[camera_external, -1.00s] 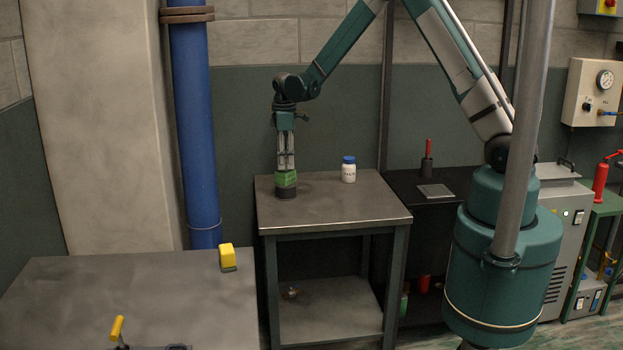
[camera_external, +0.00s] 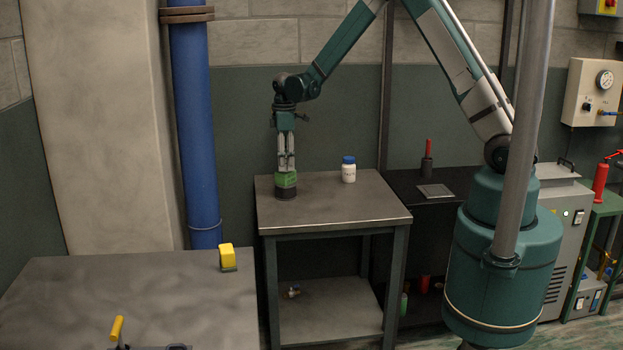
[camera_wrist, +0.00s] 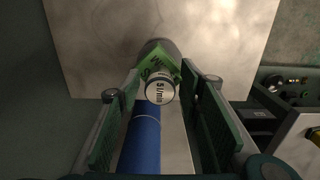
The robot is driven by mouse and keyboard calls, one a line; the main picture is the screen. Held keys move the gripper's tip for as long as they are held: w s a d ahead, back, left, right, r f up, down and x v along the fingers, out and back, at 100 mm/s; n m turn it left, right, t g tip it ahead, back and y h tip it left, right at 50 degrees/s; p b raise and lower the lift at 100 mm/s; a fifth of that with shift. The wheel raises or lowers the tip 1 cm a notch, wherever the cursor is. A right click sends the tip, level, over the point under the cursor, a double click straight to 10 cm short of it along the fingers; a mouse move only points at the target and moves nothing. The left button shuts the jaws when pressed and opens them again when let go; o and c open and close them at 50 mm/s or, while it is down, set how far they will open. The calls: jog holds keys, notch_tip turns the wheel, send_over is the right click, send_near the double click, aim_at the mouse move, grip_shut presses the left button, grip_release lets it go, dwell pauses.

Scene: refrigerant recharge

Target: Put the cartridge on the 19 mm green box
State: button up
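The green box (camera_external: 286,180) sits on top of a dark round base at the left of the small metal table. In the wrist view the box (camera_wrist: 152,64) shows with markings that I cannot read clearly. A round, pale end face marked "5 l/min", which looks like the cartridge (camera_wrist: 160,89), appears over the box between my fingers. It seems to rest on the box, though the contact is hidden. My gripper (camera_external: 286,168) points straight down just above the box. In the wrist view its fingers (camera_wrist: 160,78) stand apart, with gaps on both sides of the round face.
A white bottle with a blue cap (camera_external: 348,169) stands right of the box on the small table (camera_external: 340,208). A blue pipe (camera_external: 195,130) rises behind at left. A yellow block (camera_external: 228,257) lies on the front-left table. The small table's front is clear.

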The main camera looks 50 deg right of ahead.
notch_tip(320, 180, up, 12)
dwell(0.7)
jog(key=shift+r, duration=0.1)
jog(key=shift+s+r, duration=0.1)
dwell(0.4)
jog(key=s+a+r+m+t, duration=0.2)
jog(key=s+a+r, duration=0.1)
jog(key=s+r, duration=0.6)
jog(key=s+a+r+m+t, duration=0.1)
jog(key=s+a+r+m, duration=0.15)
jog(key=s+r, duration=0.7)
jog(key=s+a+f+m+t, duration=0.1)
jog(key=s+a+m+t, duration=0.1)
jog(key=s, duration=1)
jog(key=s+a+f+m+t, duration=0.1)
jog(key=s+a+m+t, duration=0.1)
jog(key=s, duration=0.9)
jog(key=shift+s+a+f, duration=0.15)
jog(key=shift+s+a, duration=0.05)
jog(key=shift+s, duration=0.2)
